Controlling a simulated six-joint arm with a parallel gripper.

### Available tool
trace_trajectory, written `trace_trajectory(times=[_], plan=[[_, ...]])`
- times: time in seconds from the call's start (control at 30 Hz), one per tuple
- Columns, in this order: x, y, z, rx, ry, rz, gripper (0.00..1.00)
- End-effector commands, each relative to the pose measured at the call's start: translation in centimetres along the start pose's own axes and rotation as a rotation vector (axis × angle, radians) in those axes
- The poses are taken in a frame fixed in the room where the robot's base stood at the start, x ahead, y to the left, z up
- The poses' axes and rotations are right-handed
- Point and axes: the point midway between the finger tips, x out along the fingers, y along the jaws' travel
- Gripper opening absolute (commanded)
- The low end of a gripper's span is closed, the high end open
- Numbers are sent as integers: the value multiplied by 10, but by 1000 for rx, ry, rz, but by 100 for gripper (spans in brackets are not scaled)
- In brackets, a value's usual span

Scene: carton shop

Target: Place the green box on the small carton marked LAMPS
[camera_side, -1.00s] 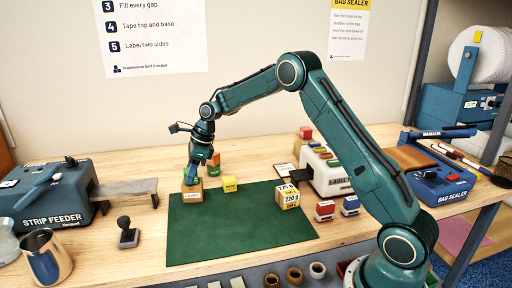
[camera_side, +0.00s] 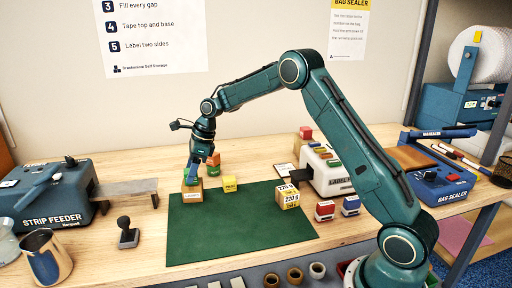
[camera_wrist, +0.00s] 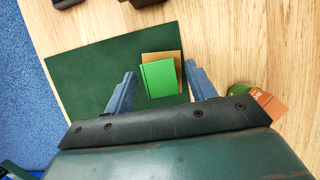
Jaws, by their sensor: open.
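The green box (camera_wrist: 160,79) lies on top of a small tan carton (camera_wrist: 176,57), turned slightly and leaving tan strips bare at two edges. In the side view the carton (camera_side: 192,197) stands at the mat's back left corner; its front print is too small to read. The green box (camera_side: 190,187) shows there only in part, behind my fingers. My gripper (camera_wrist: 160,70) is open, with one finger on each side of the green box and gaps visible in the wrist view. In the side view my gripper (camera_side: 193,176) is just above the carton.
An orange and green stack (camera_side: 214,164) stands close behind and right of my gripper. A yellow block (camera_side: 230,184) and a larger printed carton (camera_side: 287,196) are to the right. The green mat (camera_side: 235,225) is mostly bare. The strip feeder (camera_side: 45,205) is at left.

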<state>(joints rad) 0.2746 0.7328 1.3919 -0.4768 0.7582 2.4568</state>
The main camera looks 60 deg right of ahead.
Motion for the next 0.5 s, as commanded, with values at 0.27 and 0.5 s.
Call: trace_trajectory(times=[0.27,0.5], plan=[[-39,-1,0,0,-1,-4,56],[-78,-1,0,0,-1,-3,56]])
